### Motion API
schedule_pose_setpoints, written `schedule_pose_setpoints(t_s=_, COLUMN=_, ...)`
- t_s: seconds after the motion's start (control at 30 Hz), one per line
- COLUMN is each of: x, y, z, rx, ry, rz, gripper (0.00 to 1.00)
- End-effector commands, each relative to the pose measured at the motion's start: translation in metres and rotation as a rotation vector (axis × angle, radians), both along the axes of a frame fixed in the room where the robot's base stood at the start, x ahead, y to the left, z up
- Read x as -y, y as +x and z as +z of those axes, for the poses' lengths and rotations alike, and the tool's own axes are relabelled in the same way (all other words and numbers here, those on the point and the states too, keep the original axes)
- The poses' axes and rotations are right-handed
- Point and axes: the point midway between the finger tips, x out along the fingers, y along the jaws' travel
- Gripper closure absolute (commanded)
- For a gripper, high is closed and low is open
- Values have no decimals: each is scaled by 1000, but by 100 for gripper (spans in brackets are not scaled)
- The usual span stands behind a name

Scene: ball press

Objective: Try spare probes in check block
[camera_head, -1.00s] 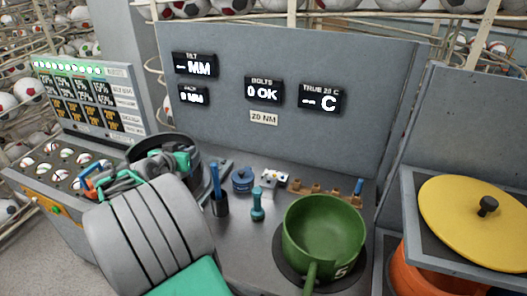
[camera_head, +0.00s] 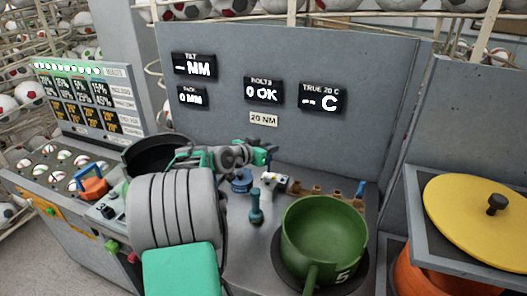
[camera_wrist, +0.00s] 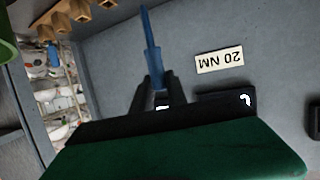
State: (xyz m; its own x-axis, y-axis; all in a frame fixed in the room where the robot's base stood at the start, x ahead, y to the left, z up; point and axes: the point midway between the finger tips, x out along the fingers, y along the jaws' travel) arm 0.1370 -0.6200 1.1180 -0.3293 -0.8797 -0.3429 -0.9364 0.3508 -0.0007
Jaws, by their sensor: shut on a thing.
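My gripper (camera_head: 270,153) is in front of the grey back panel, above the small items on the worktop. In the wrist view its dark fingers (camera_wrist: 157,95) are shut on a slim blue probe (camera_wrist: 150,45), which sticks out beyond them. Another blue probe (camera_head: 359,194) stands at the right end of a row of brown blocks (camera_head: 315,190). A small white block with blue marks (camera_head: 274,183) sits below my gripper; I cannot tell whether it is the check block. The dark cup seen earlier is hidden behind my arm.
A green pan (camera_head: 322,235) stands front right of the small items. A teal knobbed piece (camera_head: 256,207) and a blue round piece (camera_head: 240,182) stand nearby. A black bin (camera_head: 150,153) is at left. A yellow lid (camera_head: 475,222) lies far right.

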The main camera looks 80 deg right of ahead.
Motion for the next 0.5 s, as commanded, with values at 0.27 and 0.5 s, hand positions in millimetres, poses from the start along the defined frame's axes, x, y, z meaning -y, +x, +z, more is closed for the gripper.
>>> schedule_pose_setpoints(t_s=0.27, x=0, y=1, z=1, rx=0, ry=-1, rz=2, gripper=100)
schedule_pose_setpoints(t_s=0.5, x=-3, y=2, z=-11, rx=2, ry=0, rz=4, gripper=100)
